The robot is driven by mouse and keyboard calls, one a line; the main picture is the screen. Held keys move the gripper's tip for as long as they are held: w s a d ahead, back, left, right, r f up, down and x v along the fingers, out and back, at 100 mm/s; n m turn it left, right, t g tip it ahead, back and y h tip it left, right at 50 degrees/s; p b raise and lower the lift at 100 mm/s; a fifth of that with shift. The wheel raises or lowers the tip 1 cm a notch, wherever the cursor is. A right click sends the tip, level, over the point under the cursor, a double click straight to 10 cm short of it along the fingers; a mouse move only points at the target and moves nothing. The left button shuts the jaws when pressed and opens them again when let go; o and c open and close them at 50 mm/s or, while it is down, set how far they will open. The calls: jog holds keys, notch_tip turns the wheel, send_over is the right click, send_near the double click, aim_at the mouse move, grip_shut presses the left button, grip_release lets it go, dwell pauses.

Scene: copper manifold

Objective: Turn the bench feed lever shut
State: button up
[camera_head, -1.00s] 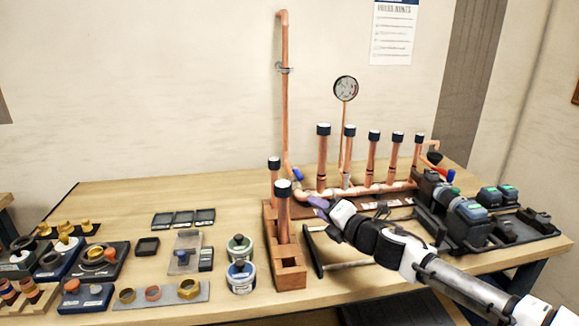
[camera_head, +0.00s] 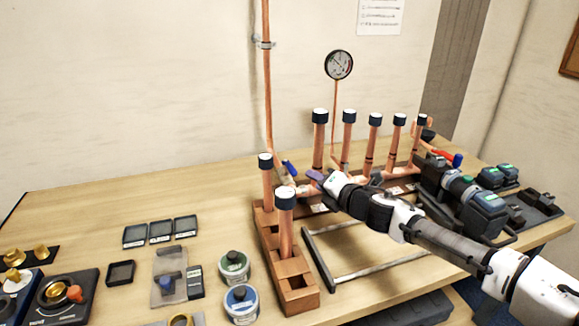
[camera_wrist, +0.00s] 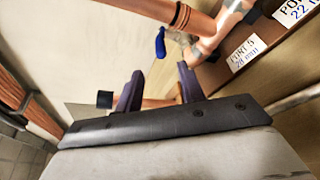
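A blue lever (camera_head: 289,168) sits at the foot of the tall copper riser (camera_head: 267,95), on the far side of the manifold. In the wrist view the blue lever (camera_wrist: 160,42) stands just beyond my fingertips, seen on end. My gripper (camera_head: 315,178) is to the right of the lever and nearer to me in the head view. In the wrist view my gripper (camera_wrist: 160,68) has its two dark fingers spread apart with nothing between them. The lever appears apart from both fingers. The valve body is only partly visible.
Black-capped copper stubs (camera_head: 375,145) rise along the manifold right of the lever. Two capped pipes (camera_head: 286,215) stand in a wooden block in front. A gauge (camera_head: 338,64) stands behind. Port labels (camera_wrist: 243,54) are beside my fingers. Trays and tins cover the left bench.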

aim_at(292, 166)
jog(key=p+x, duration=0.3)
jog(key=x, duration=0.8)
jog(key=shift+a+r, duration=0.1)
jog(key=shift+a, duration=0.05)
jog(key=shift+w+a+f+p, duration=0.3)
jog(key=shift+w+a+p, duration=0.1)
jog(key=shift+w, duration=0.2)
jog(key=shift+c, duration=0.2)
grip_shut()
